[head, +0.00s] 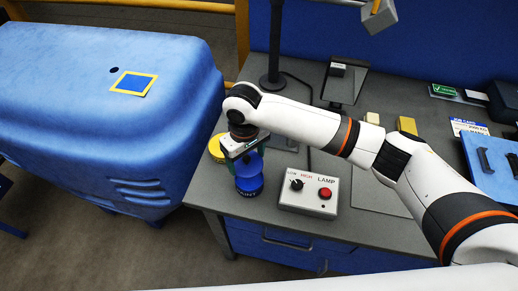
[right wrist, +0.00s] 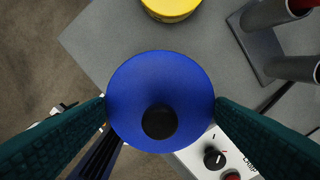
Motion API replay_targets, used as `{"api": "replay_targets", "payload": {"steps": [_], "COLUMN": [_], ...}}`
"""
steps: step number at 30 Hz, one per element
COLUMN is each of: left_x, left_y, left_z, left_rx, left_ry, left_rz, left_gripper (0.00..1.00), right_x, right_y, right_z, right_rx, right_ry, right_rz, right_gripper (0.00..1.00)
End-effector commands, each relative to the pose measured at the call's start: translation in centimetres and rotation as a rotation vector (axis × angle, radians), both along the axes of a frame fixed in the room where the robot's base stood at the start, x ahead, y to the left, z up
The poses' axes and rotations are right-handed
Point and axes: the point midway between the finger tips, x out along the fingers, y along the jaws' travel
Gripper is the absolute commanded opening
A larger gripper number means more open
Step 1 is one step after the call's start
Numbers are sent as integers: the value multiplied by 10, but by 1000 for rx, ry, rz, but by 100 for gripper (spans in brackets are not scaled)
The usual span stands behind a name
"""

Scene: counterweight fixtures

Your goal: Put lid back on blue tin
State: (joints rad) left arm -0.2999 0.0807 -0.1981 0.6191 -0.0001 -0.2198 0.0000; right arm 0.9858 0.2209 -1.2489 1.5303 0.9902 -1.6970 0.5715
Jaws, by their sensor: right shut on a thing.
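The blue tin (head: 248,188), with white lettering on its side, stands near the left front corner of the grey bench. My right gripper (head: 245,152) is directly above it, pointing down. In the right wrist view the round blue lid (right wrist: 160,80) with a black knob sits between the two teal fingers, which press on its left and right edges. In the head view the lid (head: 250,165) is over the tin, partly hidden by the gripper. I cannot tell whether it is seated on the rim. My left gripper is not in view.
A yellow tin (head: 217,148) stands just behind and left of the blue one. A control box (head: 309,193) with a knob and red button is close on the right. A dark lamp stand (head: 272,80) is behind. A large blue plastic body (head: 100,110) stands left of the bench.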

Motion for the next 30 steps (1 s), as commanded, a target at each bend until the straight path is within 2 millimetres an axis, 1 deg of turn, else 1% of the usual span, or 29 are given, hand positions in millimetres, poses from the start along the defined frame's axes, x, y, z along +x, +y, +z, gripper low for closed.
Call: {"api": "replay_targets", "payload": {"steps": [8,19,20,21,27,30], "left_x": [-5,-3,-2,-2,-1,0], "left_y": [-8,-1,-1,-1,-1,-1], "left_z": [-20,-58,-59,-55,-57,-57], "left_rx": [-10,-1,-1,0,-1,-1], "left_ry": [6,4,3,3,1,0], "left_rz": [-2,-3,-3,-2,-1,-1], "left_gripper": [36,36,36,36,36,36], "right_x": [0,0,0,0,0,0], "right_y": [-1,-1,-1,-1,-1,-1], "right_z": [-16,-44,-46,-47,-60,-63], "right_rx": [0,1,0,0,1,1], "right_ry": [-1,-1,0,1,1,1], "right_rz": [-1,-1,-1,-2,-2,-2], "right_gripper": [55,55,55,55,55,55]}}
